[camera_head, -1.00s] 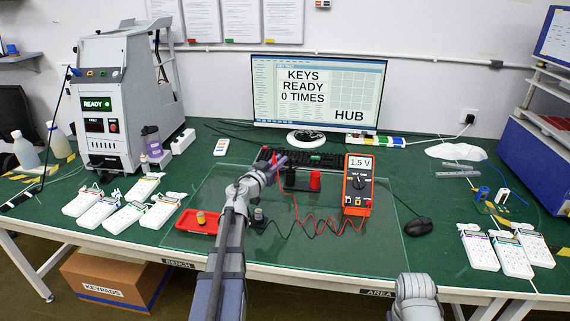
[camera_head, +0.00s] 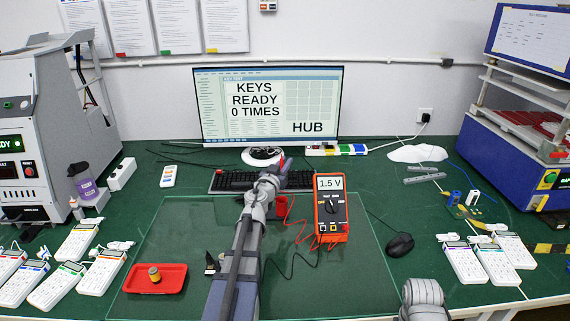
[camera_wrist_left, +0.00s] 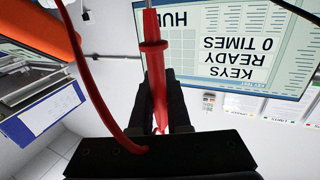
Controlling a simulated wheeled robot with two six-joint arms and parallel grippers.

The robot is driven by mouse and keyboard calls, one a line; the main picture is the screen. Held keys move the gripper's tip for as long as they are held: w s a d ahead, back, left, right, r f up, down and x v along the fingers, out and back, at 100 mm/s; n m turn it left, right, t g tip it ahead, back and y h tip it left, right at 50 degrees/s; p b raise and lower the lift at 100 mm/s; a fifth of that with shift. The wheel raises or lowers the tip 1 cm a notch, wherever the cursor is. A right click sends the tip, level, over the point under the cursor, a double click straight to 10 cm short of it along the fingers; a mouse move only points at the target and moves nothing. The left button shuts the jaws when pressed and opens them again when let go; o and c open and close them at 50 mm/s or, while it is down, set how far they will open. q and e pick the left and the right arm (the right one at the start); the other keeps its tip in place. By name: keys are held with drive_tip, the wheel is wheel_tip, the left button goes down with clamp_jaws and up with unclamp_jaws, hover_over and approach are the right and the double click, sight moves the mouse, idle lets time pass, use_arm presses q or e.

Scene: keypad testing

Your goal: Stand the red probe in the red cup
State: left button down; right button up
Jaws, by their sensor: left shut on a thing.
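My left gripper (camera_head: 279,168) is shut on the red probe. The probe (camera_wrist_left: 153,60) shows in the left wrist view between the black fingers, with its collar beyond them and a red lead looping beside it. The red cup (camera_head: 281,207) stands on the glass mat, just below my gripper in the picture and partly behind my arm. I cannot tell the gap between probe and cup. My right arm shows at the lower right, with its gripper out of view.
The orange multimeter (camera_head: 331,208) stands close to the right of the cup, with red and black leads on the mat (camera_head: 350,270). A keyboard (camera_head: 235,181) and monitor (camera_head: 268,105) are behind. A red tray (camera_head: 135,284) lies left and a mouse (camera_head: 399,245) right.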

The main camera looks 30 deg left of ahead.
use_arm(q)
wheel_tip(320, 180, down, 9)
drive_tip(key=b, duration=0.8)
drive_tip(key=shift+b, duration=0.3)
drive_tip(key=shift+r, duration=0.15)
drive_tip(key=c, duration=0.8)
unclamp_jaws()
drive_tip(key=shift+s, duration=0.15)
drive_tip(key=s+d, duration=0.1)
drive_tip(key=s, duration=0.6)
drive_tip(key=shift+s, duration=0.25)
drive_tip(key=shift+d, duration=0.1)
